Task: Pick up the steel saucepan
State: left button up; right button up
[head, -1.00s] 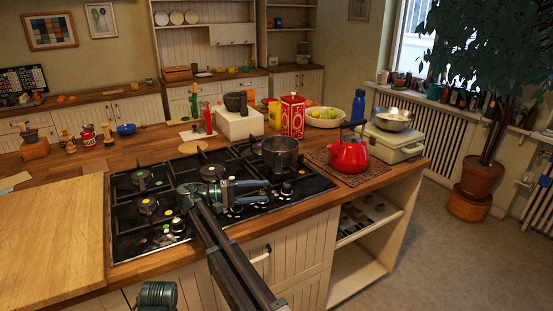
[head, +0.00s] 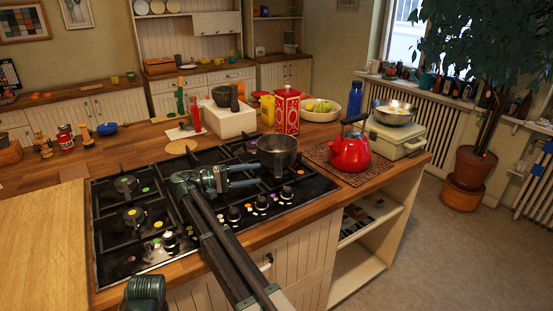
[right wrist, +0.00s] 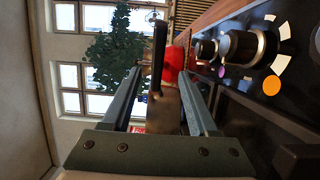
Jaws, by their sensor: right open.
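The steel saucepan (head: 277,152) stands on the far right part of the black gas hob (head: 150,205). It is grey and deep. My right gripper (head: 254,175) is open, just to the near left of the saucepan, with its fingers pointing right towards it. In the right wrist view, a dark grey part of the saucepan (right wrist: 165,108) shows between the two open fingers (right wrist: 163,75). I cannot tell whether either finger touches it.
A red kettle (head: 350,152) stands on a mat right of the saucepan. A red tin (head: 287,110) and a mortar (head: 222,95) on a white block stand behind. A metal pan (head: 394,112) sits on a cream case (head: 396,136). The wooden board (head: 40,235) at left is bare.

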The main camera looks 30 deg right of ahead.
aim_at(277, 161)
jog(key=x, duration=0.6)
jog(key=shift+d, duration=0.2)
jog(key=x, duration=0.5)
jog(key=shift+w+d+r, duration=0.1)
jog(key=shift+w+r, duration=0.1)
jog(key=shift+w, duration=0.05)
jog(key=shift+c, duration=0.3)
grip_shut()
dwell(0.7)
